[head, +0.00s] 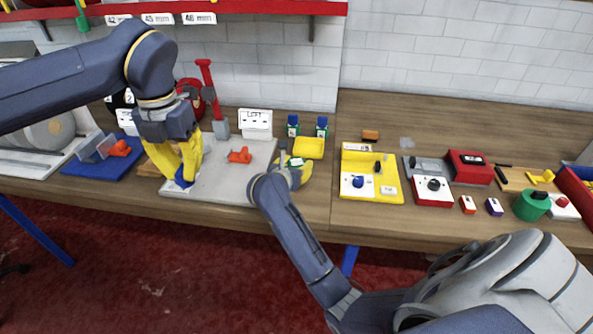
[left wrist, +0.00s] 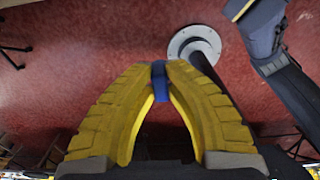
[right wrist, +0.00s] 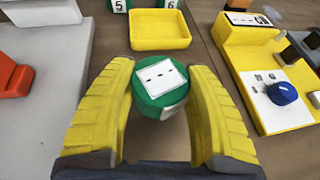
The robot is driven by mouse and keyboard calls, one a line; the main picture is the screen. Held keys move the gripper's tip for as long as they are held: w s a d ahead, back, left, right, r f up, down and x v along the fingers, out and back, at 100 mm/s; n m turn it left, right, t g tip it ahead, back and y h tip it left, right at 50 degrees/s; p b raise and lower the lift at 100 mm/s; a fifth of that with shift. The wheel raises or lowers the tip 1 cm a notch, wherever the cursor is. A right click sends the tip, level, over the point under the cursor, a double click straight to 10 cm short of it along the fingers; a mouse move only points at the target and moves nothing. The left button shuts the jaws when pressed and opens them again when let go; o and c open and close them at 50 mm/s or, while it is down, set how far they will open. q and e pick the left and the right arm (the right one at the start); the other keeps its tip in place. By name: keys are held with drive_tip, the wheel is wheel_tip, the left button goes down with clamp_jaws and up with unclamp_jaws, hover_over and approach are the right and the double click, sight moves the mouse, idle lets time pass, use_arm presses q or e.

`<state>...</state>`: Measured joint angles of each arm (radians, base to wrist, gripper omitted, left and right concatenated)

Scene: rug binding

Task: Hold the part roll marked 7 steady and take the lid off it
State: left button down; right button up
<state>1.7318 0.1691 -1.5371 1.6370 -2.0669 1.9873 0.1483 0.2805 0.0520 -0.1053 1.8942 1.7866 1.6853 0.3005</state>
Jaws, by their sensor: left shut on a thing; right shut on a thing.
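My right gripper (head: 293,175) is closed around a short green roll (right wrist: 150,105) with a white label (right wrist: 160,77) on its top. One yellow finger lies on each side of it, low over the bench. The label's mark is not legible as a 7, and no separate lid can be told apart. My left gripper (head: 182,173) is shut on a small blue piece (left wrist: 159,80) between its fingertips, over the left part of a grey board (head: 228,182). I cannot tell whether this piece is a lid. The two grippers are well apart.
A yellow tray (right wrist: 160,30) is empty behind the roll. Two green rolls (head: 293,127) marked 5 and 6 stand behind it. A yellow fixture (head: 372,180) stands to the right. An orange-red part (head: 240,155) lies on the grey board. The bench's front edge is near both grippers.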

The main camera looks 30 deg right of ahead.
drive_tip(key=shift+f, duration=1)
drive_tip(key=shift+f, duration=0.15)
drive_tip(key=o, duration=1.6)
drive_tip(key=shift+c, duration=0.2)
